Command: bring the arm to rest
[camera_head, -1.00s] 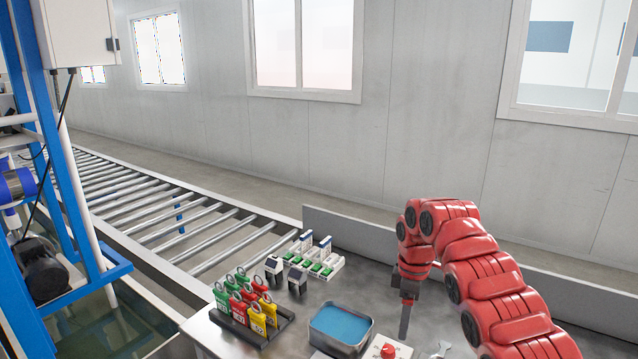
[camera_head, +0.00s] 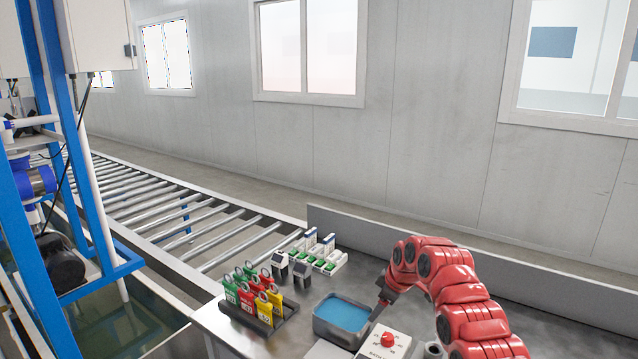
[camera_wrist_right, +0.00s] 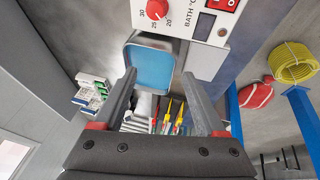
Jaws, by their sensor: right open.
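My right arm (camera_head: 448,275) is red and bent, coming in from the lower right over the metal bench. My right gripper (camera_head: 379,308) hangs just beside the right rim of the blue bath in the head view. In the right wrist view its two fingers (camera_wrist_right: 160,105) are spread with nothing between them, so it is open and empty. The bath (camera_wrist_right: 150,68) shows beyond the fingertips in that view. My left gripper is not in view.
A bath controller with a red knob (camera_head: 388,340) stands right of the bath (camera_head: 342,316). A rack of green, red and yellow tags (camera_head: 258,296) stands left of it. Small devices (camera_head: 302,272) and green-white modules (camera_head: 325,252) lie behind. A roller conveyor (camera_head: 180,215) runs at the left.

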